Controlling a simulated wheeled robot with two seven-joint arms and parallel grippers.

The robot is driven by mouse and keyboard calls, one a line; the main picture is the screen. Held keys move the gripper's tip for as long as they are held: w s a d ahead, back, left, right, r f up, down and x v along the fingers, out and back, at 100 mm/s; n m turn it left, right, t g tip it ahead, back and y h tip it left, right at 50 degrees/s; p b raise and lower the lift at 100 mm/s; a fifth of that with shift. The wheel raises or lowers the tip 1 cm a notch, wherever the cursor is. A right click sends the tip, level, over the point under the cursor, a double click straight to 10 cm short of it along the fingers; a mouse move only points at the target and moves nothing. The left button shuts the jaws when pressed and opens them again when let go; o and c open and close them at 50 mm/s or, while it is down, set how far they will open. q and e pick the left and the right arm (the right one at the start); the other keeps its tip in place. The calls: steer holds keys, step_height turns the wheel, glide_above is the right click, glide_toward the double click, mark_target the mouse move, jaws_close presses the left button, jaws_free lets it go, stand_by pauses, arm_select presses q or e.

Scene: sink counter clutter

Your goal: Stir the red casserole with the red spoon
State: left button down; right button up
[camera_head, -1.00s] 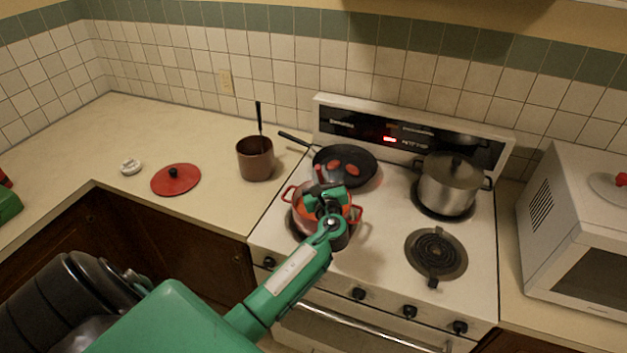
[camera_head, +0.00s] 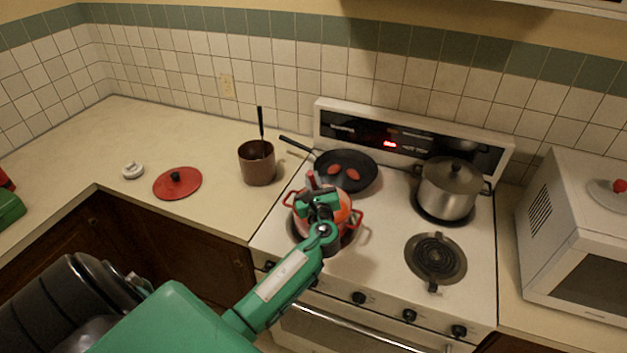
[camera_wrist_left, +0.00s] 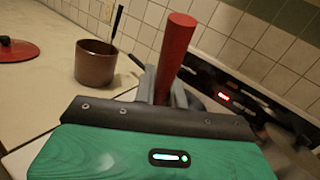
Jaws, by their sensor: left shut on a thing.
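The red casserole (camera_head: 349,216) sits on the front left burner of the stove, open, with orange-red contents showing. My left gripper (camera_head: 316,190) is over the casserole and hides much of it in the head view. It is shut on the red spoon (camera_wrist_left: 175,55), whose handle stands up, slightly tilted, between the fingers in the left wrist view. The top of the handle also shows in the head view (camera_head: 311,179). The lower end of the spoon is hidden by the gripper, so I cannot tell how deep it reaches. My right gripper is not in view.
A black pan (camera_head: 350,168) lies just behind the casserole. A lidded steel pot (camera_head: 448,190) stands at the back right. The front right burner (camera_head: 436,258) is empty. A brown pot (camera_head: 257,164), a red lid (camera_head: 177,184) and a microwave (camera_head: 575,240) stand on the counters.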

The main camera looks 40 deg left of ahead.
arm_select(q)
steer(key=shift+s+d+r+p, duration=0.1)
steer(key=shift+s+r+p, duration=0.15)
steer(key=shift+r+p, duration=0.35)
steer(key=shift+s+r+p, duration=0.2)
steer(key=shift+r+p, duration=0.2)
steer(key=shift+r, duration=0.25)
steer(key=shift+s+r, duration=0.1)
steer(key=shift+s+d+r, duration=0.1)
steer(key=shift+s+r, duration=0.25)
steer(key=shift+r, duration=0.45)
steer(key=shift+s+d+r, duration=0.1)
steer(key=shift+s+r, duration=0.2)
steer(key=shift+r, duration=0.55)
steer(key=shift+s+d+r, duration=0.1)
steer(key=shift+s+r, duration=0.25)
steer(key=shift+r, duration=0.45)
steer(key=shift+r, duration=2.5)
